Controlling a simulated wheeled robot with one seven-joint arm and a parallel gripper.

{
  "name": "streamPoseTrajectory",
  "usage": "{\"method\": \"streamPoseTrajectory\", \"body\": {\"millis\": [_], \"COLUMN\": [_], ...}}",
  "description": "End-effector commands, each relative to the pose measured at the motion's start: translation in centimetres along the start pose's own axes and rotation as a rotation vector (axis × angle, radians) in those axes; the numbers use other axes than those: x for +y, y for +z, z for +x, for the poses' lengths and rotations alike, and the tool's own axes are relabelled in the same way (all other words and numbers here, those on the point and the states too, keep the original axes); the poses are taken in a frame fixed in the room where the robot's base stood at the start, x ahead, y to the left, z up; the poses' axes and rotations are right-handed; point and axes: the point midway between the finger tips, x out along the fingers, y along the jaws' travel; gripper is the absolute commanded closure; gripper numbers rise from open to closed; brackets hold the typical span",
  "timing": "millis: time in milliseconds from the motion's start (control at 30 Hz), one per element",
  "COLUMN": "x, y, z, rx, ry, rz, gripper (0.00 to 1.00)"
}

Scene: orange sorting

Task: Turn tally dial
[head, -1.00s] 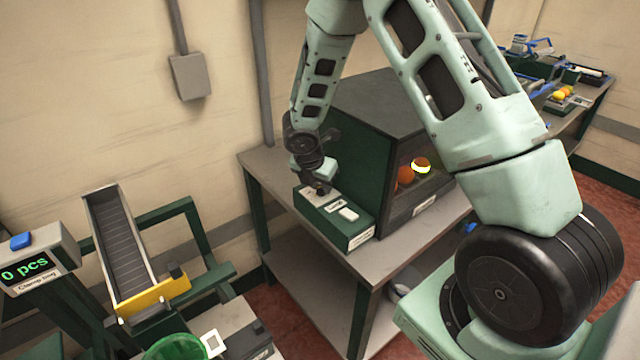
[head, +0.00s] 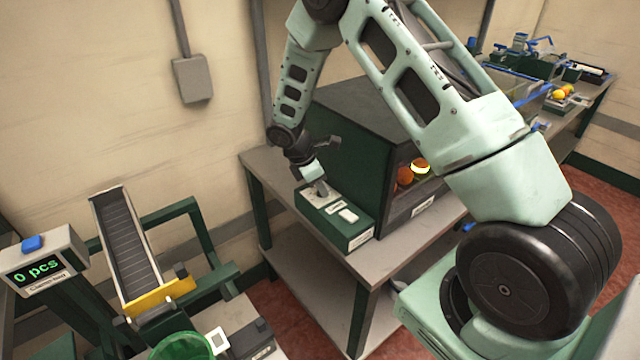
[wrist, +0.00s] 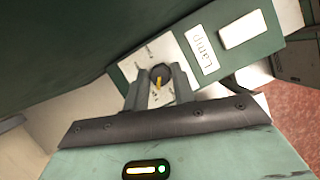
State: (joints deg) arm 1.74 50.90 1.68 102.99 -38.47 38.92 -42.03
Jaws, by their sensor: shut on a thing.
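The dial (wrist: 159,71) is a small dark round knob with a yellow mark, on a pale plate on the green control box (head: 357,238). In the wrist view my gripper (wrist: 160,78) is shut on the dial, one finger at each side of it. In the head view my gripper (head: 318,187) reaches down to the far left end of the box top, and the dial is hidden there. A label reading "Lamp" (wrist: 204,49) and a white button (wrist: 242,30) sit beside the plate.
The box stands on a grey bench (head: 262,172) against a dark green cabinet (head: 345,135) with oranges (head: 404,177) behind its window. At the left are a display reading "0 pcs" (head: 37,270), a chute (head: 127,240) and a green bin (head: 180,346).

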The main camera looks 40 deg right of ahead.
Motion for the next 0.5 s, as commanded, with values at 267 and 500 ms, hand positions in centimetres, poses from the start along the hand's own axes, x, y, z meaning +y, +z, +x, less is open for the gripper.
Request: {"method": "streamPoseTrajectory", "body": {"millis": [267, 500], "x": [0.09, 0.1], "y": [-0.09, -0.11], "z": [-0.05, -0.04], "rx": [0.001, 0.002], "ry": [-0.027, -0.032], "rz": [0.069, 0.081], "gripper": [0.97, 0.97]}}
